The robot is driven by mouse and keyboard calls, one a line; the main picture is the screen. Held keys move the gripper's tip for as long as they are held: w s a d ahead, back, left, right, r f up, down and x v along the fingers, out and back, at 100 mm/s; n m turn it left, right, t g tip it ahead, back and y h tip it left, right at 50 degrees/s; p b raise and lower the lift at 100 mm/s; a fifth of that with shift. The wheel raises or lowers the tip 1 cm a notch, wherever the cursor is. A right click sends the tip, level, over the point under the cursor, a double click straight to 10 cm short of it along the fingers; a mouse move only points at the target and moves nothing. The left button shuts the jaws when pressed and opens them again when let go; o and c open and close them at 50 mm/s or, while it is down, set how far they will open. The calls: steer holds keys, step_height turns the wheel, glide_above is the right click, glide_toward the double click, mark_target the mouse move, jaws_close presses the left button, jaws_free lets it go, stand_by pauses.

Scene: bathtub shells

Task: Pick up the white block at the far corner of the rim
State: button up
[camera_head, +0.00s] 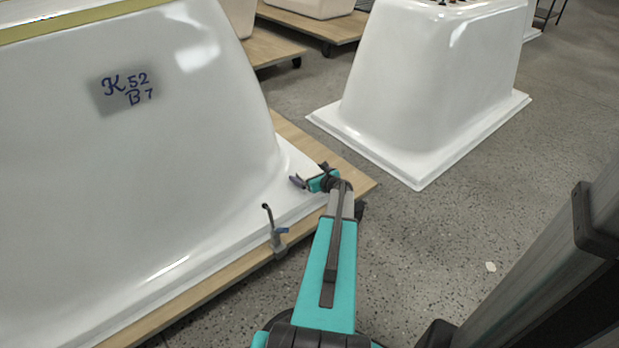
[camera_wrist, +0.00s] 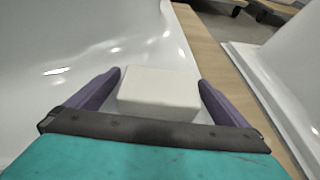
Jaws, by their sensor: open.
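The white block (camera_wrist: 158,95) lies on the white rim of the large tub shell (camera_head: 295,165) at its far corner, seen in the wrist view. My gripper (camera_head: 297,181) is over that corner with its purple fingers open. In the wrist view the fingers of my gripper (camera_wrist: 160,80) stand on the left and right of the block, with a gap on each side. I cannot make out the block in the head view.
A grey clamp with an upright bar (camera_head: 276,240) sits on the near rim, left of my arm. The shell rests on a wooden board (camera_head: 340,170). A second white shell (camera_head: 430,90) stands to the right. The speckled floor (camera_head: 440,250) between is mostly clear.

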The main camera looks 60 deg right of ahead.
mark_target(308, 170)
stand_by(0.4)
steer(key=c, duration=1.1)
steer(key=shift+r, duration=0.1)
steer(key=shift+r, duration=0.4)
step_height(308, 170, up, 3)
steer(key=shift+r+p, duration=0.1)
steer(key=shift+p, duration=1)
steer(key=s+a+p, duration=0.2)
steer(key=s+a, duration=0.6)
steer(key=a, duration=0.5)
steer(key=shift+a+r, duration=0.4)
steer(key=shift+s, duration=0.1)
